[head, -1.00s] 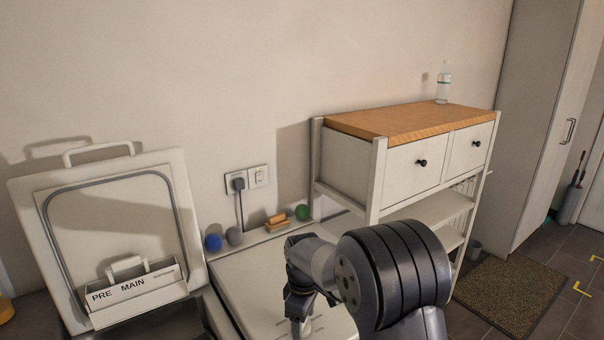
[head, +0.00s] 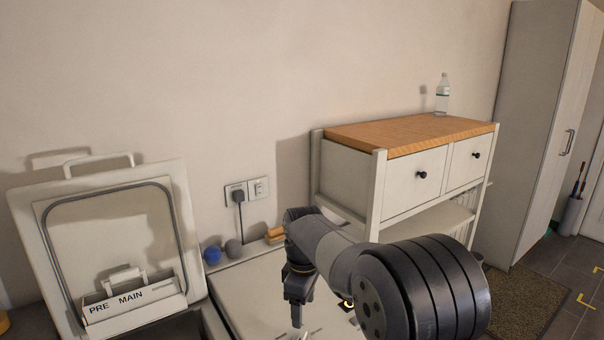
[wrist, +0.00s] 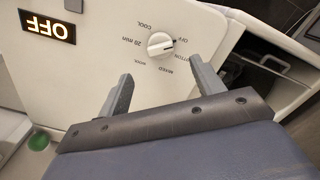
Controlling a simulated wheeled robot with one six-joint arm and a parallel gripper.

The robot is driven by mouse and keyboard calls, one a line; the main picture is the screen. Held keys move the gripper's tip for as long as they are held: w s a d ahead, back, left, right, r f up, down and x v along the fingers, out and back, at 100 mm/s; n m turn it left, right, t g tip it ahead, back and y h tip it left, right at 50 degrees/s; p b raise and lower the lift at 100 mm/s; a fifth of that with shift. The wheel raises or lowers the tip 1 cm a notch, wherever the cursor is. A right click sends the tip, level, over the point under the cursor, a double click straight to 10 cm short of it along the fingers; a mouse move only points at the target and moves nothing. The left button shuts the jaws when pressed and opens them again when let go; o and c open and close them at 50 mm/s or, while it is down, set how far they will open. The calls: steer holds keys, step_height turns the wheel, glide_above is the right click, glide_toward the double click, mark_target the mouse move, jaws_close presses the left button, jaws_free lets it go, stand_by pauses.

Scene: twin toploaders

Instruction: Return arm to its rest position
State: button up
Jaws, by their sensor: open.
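My gripper (wrist: 162,88) is open and empty in the wrist view, its two fingers apart over a white machine panel (wrist: 95,75). The panel has a dial (wrist: 160,44) and a lit sign reading OFF (wrist: 48,27). In the head view my arm reaches in from the lower right, and the gripper (head: 298,318) hangs downward above the closed white top of a toploader (head: 245,290). The fingertips are hard to make out there. To the left, another toploader has its lid (head: 105,235) raised, with a drawer marked PRE and MAIN (head: 135,300) on it.
A white cabinet (head: 345,170) with a wooden top stands to the right, close behind my arm; a bottle (head: 442,95) is on it. A blue ball (head: 212,255), a grey ball (head: 233,248) and a brush (head: 275,234) lie along the wall. Open wall space is above.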

mark_target(301, 338)
step_height(301, 338, down, 9)
steer(key=shift+p, duration=0.3)
steer(key=shift+w+f+m, duration=0.15)
steer(key=shift+f+m, duration=0.05)
steer(key=shift+m, duration=0.1)
steer(key=m, duration=0.4)
steer(key=shift+a+m, duration=0.1)
steer(key=shift+m, duration=0.2)
steer(key=m, duration=0.5)
steer(key=shift+s+a, duration=0.1)
steer(key=shift+s, duration=0.1)
steer(key=m, duration=0.5)
steer(key=shift+a+m+p, duration=0.1)
steer(key=shift+m+p, duration=0.2)
steer(key=shift+p, duration=0.05)
steer(key=m, duration=0.4)
steer(key=shift+a, duration=0.1)
